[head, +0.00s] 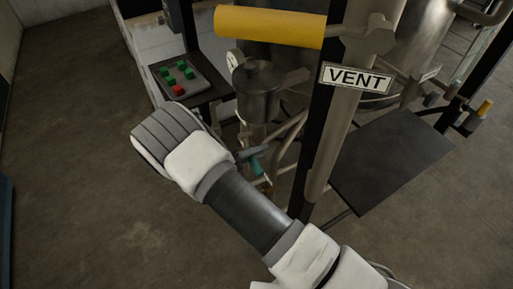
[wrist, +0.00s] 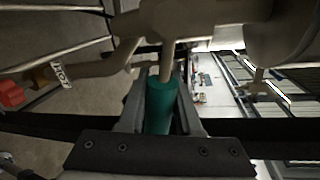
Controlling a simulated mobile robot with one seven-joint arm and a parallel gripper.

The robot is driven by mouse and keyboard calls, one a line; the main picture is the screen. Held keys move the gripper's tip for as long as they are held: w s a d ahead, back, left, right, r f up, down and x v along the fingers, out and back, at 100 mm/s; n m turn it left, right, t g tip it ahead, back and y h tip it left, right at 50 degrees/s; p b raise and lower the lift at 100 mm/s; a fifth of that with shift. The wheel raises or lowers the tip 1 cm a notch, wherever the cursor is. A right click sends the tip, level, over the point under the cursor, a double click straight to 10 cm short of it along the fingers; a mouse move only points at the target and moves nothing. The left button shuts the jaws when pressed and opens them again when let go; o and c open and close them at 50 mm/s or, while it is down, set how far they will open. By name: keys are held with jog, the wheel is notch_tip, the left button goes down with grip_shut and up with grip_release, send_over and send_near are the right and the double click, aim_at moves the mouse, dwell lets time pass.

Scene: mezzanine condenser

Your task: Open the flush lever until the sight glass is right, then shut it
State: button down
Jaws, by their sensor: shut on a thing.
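A teal lever handle (wrist: 160,105) lies between the two fingers of my gripper (wrist: 161,88) in the wrist view. The gripper is shut on it, and the handle joins a metal stem at its far end. In the head view a small teal part (head: 257,167) shows just past my wrist, low among the pipes; my arm hides most of the grip there. Its label is not visible, so I cannot confirm from writing that it is the flush lever. I cannot clearly make out the sight glass or its contents in either view.
A yellow handle (head: 270,26) stands above a pipe with a VENT sign (head: 356,78). A button panel (head: 181,79) with green and red buttons is at the left. A dark flat plate (head: 390,160) lies right of the post. Floor at left is clear.

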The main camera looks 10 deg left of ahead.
jog(key=shift+s+d+r+n+g+p, duration=0.15)
jog(key=shift+r+n+p, duration=0.25)
jog(key=shift+n, duration=0.2)
jog(key=shift+s+r+n+g+p, duration=0.15)
jog(key=shift+r+n+p, duration=0.15)
jog(key=shift+r+n, duration=0.25)
jog(key=shift+w, duration=0.15)
jog(key=c, duration=0.6)
grip_release()
jog(key=b+v, duration=0.1)
jog(key=v, duration=1.6)
jog(key=shift+a+f, duration=0.15)
jog(key=shift+a, duration=0.25)
